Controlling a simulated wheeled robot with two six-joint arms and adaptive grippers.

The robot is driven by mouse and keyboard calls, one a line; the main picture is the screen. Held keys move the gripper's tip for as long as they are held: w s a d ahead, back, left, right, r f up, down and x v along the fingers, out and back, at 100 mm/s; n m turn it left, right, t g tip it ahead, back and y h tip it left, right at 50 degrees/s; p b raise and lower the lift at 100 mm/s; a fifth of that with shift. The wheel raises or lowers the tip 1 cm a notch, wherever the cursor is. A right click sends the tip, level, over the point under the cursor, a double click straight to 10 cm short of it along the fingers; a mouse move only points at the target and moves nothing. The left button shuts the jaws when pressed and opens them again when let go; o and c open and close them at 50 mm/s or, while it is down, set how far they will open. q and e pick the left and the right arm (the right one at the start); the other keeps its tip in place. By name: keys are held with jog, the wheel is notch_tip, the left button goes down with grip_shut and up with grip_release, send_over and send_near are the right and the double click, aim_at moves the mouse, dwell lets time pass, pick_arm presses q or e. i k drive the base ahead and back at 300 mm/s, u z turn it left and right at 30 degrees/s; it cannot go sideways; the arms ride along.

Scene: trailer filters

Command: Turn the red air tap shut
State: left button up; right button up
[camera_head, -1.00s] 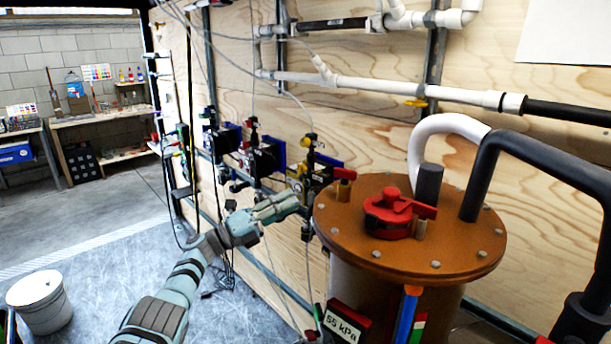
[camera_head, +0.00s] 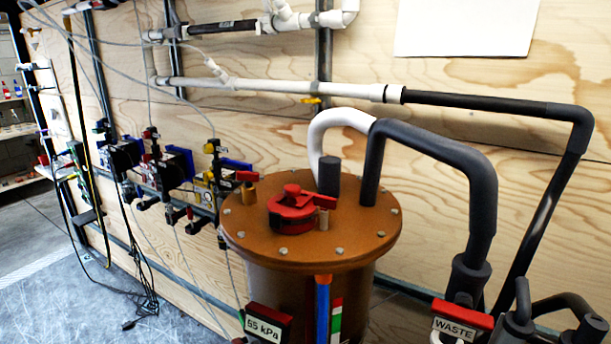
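A red tap (camera_head: 290,208) with a short lever sits on top of the brown round lid (camera_head: 250,246) of a tank. I cannot tell whether the lever touches the post. I cannot tell from this view which red part is the air tap. Neither of my grippers is in view.
A label reading 55 kPa (camera_head: 264,329) and a WASTE label (camera_head: 456,329) stand low in front. Several valve units (camera_head: 175,168) line the plywood wall. Grey floor (camera_head: 60,300) is open at left.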

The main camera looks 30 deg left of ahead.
aim_at(247, 177)
jog(key=z, duration=1.7)
jog(key=k, duration=1.2)
jog(key=u, duration=1.25)
jog(key=i, duration=0.15)
jog(key=u, duration=0.2)
